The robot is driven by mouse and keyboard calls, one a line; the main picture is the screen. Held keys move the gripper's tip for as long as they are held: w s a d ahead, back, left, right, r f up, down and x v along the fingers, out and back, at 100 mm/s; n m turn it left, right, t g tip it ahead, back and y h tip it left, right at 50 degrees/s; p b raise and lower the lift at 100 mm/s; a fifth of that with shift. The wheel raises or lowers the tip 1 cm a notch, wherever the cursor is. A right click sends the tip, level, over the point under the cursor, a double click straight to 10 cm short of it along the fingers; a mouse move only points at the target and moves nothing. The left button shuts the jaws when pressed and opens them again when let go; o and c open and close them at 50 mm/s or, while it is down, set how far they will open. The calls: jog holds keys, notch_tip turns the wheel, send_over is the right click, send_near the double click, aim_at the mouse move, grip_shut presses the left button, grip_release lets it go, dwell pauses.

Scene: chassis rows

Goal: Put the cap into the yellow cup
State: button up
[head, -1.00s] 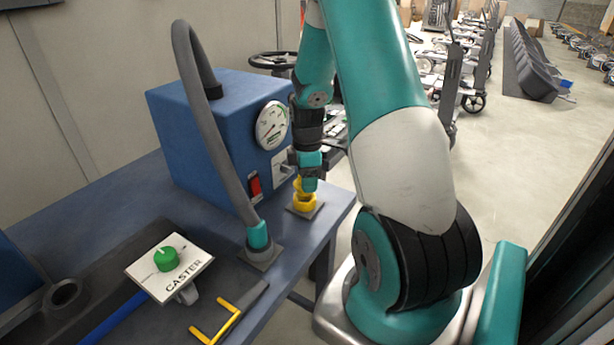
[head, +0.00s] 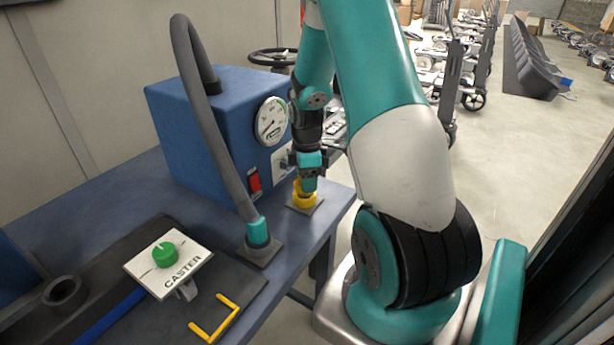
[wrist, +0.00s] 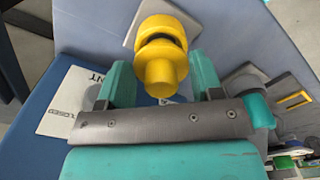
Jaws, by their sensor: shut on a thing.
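My gripper (head: 305,181) is at the far right corner of the blue bench, right above the yellow cup (head: 303,201). It is shut on a yellow cap (wrist: 160,72), which shows between the two teal fingers in the wrist view. The cup (wrist: 170,25) lies directly beyond the cap there, on a grey square plate (wrist: 130,38). A dark gap shows between cap and cup on one side. The cap is at the cup's mouth and overlaps it in both views; I cannot tell how deep it sits.
A blue box with a gauge (head: 271,122) and a red switch (head: 254,182) stands left of the cup. A grey hose (head: 205,110) arches down to the bench. A CASTER sign with a green knob (head: 165,255) and a yellow handle (head: 215,320) are nearer.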

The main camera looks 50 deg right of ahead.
jog(key=shift+f, duration=0.35)
dwell(0.3)
jog(key=shift+f+b, duration=0.75)
jog(key=shift+f, duration=0.15)
jog(key=o, duration=1)
jog(key=shift+r, duration=0.1)
notch_tip(320, 180, up, 17)
jog(key=shift+r, duration=0.15)
